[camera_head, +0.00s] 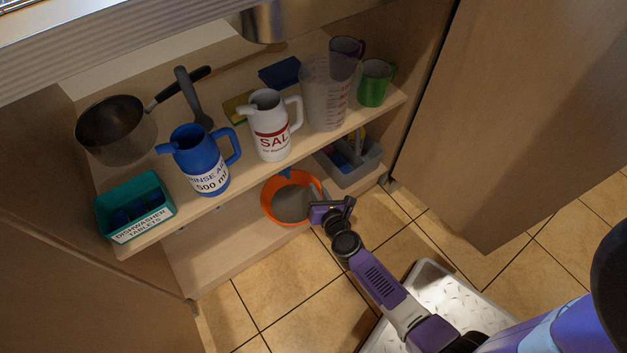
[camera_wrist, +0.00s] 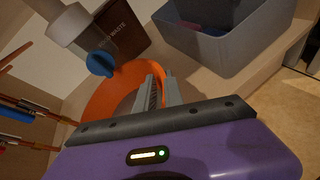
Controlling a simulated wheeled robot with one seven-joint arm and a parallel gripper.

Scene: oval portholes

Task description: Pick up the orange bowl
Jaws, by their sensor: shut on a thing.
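The orange bowl (camera_head: 267,201) is on the lower level of the open cupboard, under the shelf edge, near its front. Its inside looks greyish in the head view. My gripper (camera_head: 319,194) reaches in from the lower right and meets the bowl's right side. In the wrist view the two grey fingers (camera_wrist: 160,88) are close together at the orange bowl (camera_wrist: 108,93), shut on its rim. The exact contact is partly hidden by the fingers. I cannot tell whether the bowl is lifted off the cupboard floor.
A grey caddy (camera_head: 352,172) stands right of the bowl; it is also close by in the wrist view (camera_wrist: 215,52).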

